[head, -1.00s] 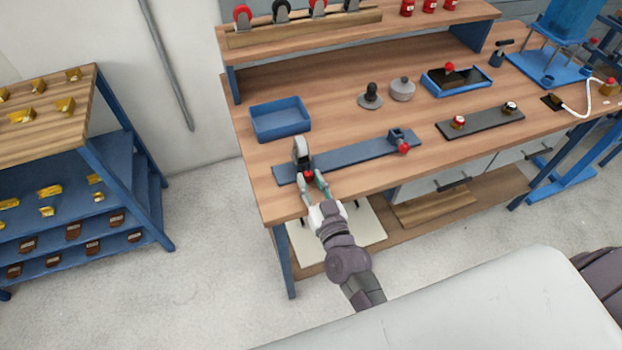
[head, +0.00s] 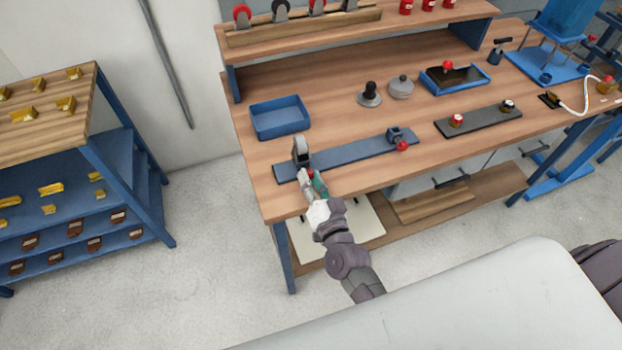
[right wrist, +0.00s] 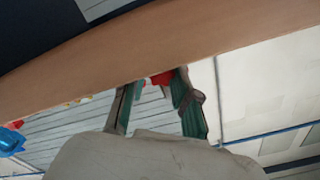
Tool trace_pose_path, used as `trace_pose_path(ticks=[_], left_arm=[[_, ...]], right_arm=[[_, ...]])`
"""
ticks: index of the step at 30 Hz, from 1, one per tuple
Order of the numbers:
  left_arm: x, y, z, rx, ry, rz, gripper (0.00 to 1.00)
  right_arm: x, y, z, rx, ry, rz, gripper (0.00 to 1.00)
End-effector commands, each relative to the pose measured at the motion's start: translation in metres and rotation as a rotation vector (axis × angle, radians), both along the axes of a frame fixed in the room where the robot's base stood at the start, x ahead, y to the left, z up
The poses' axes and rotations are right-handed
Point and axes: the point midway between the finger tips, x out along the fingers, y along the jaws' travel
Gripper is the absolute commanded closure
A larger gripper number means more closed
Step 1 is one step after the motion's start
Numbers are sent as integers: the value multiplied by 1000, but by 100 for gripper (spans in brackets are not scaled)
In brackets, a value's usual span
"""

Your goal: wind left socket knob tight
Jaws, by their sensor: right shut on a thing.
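The left socket (head: 301,150) is a grey upright fitting at the left end of a long blue rail (head: 345,156) on the bench. Its red knob (head: 310,174) shows between the fingers of my right gripper (head: 313,185), which is shut on it. In the right wrist view the red knob (right wrist: 161,78) sits between the two green-padded fingertips (right wrist: 158,84). The gripper covers most of the knob. A second socket (head: 394,135) with a red knob (head: 402,146) stands at the rail's right end. My left gripper is not in view.
A blue tray (head: 280,118) lies behind the left socket. A dark strip (head: 478,121) with a red and a black knob lies to the right. The wooden bench top (head: 330,115) is clear between tray and rail. A shelf rack (head: 85,140) stands at the left.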

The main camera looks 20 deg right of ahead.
Motion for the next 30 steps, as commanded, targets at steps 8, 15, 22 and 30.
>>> trace_pose_path(ticks=[8,15,22,30], left_arm=[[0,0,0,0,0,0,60],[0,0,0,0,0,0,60],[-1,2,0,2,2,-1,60],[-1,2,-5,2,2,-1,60]], right_arm=[[1,-1,1,1,-4,-2,100],[0,0,1,1,-3,-1,45],[0,0,0,-1,-1,-1,45],[0,0,-1,-186,-7,-1,45]])
